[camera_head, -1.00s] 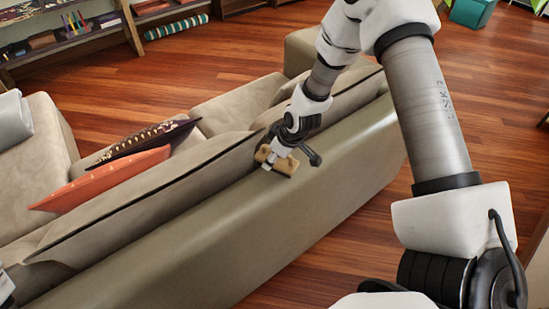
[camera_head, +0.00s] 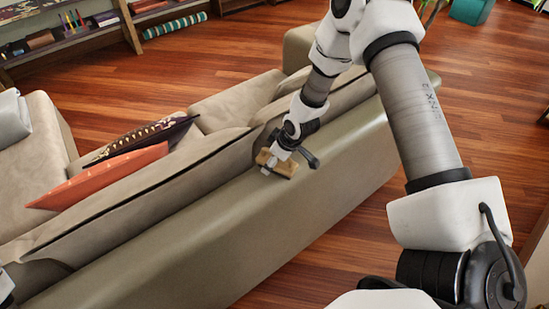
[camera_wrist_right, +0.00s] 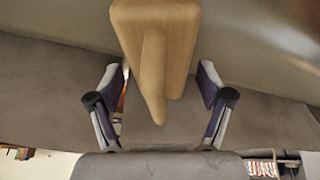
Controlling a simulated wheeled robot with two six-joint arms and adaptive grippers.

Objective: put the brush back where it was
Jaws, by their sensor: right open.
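The brush (camera_head: 283,167) is a light wooden block with a rounded handle. In the head view it is on the top of the sofa's back, at my right gripper (camera_head: 276,158). In the right wrist view the brush (camera_wrist_right: 157,45) fills the top middle, and its handle points down between the two fingers of my right gripper (camera_wrist_right: 162,100). The fingers are spread with a gap on each side of the handle. The brush's bristles are not visible. Only a small white piece shows at the head view's left edge; my left gripper cannot be made out.
The beige sofa (camera_head: 300,225) runs diagonally across the view, with an orange cushion (camera_head: 95,178) and a dark patterned cushion (camera_head: 150,138) on its seat. Shelves (camera_head: 75,38) stand at the upper left. The wooden floor (camera_head: 235,62) behind the sofa is clear.

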